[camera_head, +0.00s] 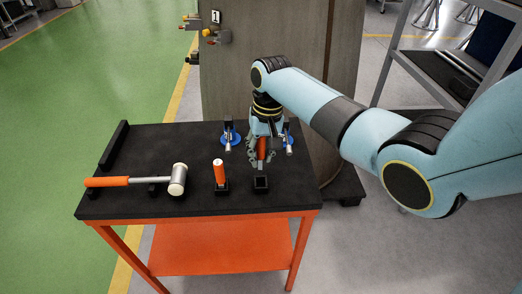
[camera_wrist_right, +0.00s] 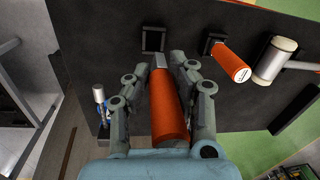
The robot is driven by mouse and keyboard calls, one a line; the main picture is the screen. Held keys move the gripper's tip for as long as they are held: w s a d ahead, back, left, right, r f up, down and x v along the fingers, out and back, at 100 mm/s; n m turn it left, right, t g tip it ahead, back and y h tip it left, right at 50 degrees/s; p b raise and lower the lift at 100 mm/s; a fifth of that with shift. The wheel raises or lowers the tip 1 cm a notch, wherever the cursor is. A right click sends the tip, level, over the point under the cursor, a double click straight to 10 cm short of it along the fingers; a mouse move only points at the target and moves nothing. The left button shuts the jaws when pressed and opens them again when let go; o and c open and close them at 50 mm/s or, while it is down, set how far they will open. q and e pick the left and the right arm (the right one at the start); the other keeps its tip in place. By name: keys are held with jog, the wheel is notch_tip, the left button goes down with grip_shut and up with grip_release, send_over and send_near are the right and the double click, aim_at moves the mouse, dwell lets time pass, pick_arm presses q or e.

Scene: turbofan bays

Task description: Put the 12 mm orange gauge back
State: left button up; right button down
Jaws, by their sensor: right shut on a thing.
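My right gripper (camera_head: 261,158) is shut on an orange gauge (camera_wrist_right: 168,105), with one finger on each side of it in the right wrist view. The gauge's grey tip points toward an empty square black holder (camera_head: 261,183), which also shows in the right wrist view (camera_wrist_right: 153,39). The tip looks close to the holder, but I cannot tell whether they touch. A second orange gauge (camera_head: 219,172) stands upright in a black holder to the left; it also shows in the right wrist view (camera_wrist_right: 231,63). Size marks are not readable. My left gripper is not in view.
A mallet (camera_head: 176,180) with an orange handle lies on the left of the black-topped cart (camera_head: 170,150). Two blue-based items (camera_head: 229,138) (camera_head: 289,140) stand behind the holders. A tall grey-brown panel (camera_head: 250,60) rises behind the cart.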

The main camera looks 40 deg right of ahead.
aim_at(261, 168)
jog(key=shift+s+f+b, duration=0.1)
jog(key=shift+f+b, duration=0.3)
jog(key=shift+f, duration=0.7)
jog(key=shift+f+b, duration=1.1)
jog(key=shift+f, duration=0.35)
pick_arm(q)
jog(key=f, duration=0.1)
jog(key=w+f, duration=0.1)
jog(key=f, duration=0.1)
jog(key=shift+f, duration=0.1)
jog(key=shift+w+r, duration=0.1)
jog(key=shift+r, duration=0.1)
pick_arm(e)
jog(key=shift+r, duration=0.1)
pick_arm(q)
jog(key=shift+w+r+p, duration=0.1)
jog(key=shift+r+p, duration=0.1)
jog(key=shift+p, duration=0.2)
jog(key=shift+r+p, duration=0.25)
jog(key=shift+p, duration=0.05)
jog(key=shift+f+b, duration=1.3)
pick_arm(e)
jog(key=shift+f, duration=1.95)
